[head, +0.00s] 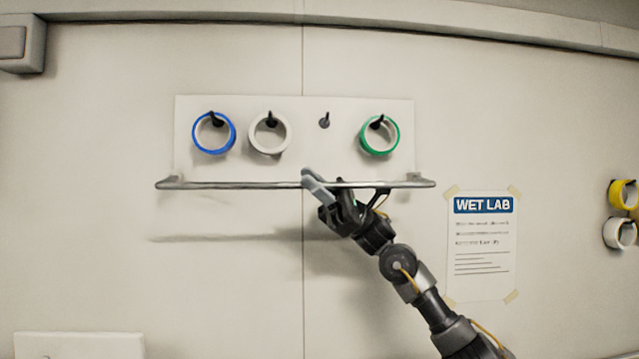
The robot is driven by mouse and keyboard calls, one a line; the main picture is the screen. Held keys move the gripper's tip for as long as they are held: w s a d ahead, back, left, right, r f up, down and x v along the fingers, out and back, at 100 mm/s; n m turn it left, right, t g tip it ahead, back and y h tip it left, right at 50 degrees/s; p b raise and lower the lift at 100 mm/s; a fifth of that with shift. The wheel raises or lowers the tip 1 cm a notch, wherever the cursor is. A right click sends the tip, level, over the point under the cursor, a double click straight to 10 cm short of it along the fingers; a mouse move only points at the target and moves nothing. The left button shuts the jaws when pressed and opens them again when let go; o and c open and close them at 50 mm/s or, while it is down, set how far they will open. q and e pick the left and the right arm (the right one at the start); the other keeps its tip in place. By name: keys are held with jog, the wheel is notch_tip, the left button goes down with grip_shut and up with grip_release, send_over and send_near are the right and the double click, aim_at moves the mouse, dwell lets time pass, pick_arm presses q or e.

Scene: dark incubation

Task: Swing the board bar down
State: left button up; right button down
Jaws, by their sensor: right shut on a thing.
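The board (295,107) is a pale panel on the wall with several dark pegs. Its metal bar (230,185) runs level across the board's lower edge and sticks out past both sides. My right gripper (318,184) is shut on the bar near its middle, and its fingers hide a short piece of it. A blue ring (196,147), a white ring (255,147) and a green ring (364,147) hang on pegs above the bar. One peg (324,121) is bare. My left gripper is not in view.
A "WET LAB" sheet (481,240) is taped to the wall right of my right arm. Yellow (615,195) and white (612,241) rings hang at the far right edge. A grey box (20,45) is at the upper left.

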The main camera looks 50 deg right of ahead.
jog(key=shift+w+a+f, duration=0.3)
jog(key=shift+f, duration=0.25)
jog(key=c, duration=1.6)
grip_release()
jog(key=shift+w, duration=0.15)
jog(key=shift+o, duration=0.7)
jog(key=shift+w+a, duration=0.1)
jog(key=shift+w, duration=0.25)
jog(key=shift+s+r, duration=0.15)
jog(key=shift+s, duration=0.15)
jog(key=shift+s+d, duration=0.15)
jog(key=shift+d, duration=0.2)
jog(key=w+b+v, duration=0.1)
jog(key=b+v, duration=0.4)
jog(key=v, duration=0.5)
jog(key=shift+s+f, duration=0.25)
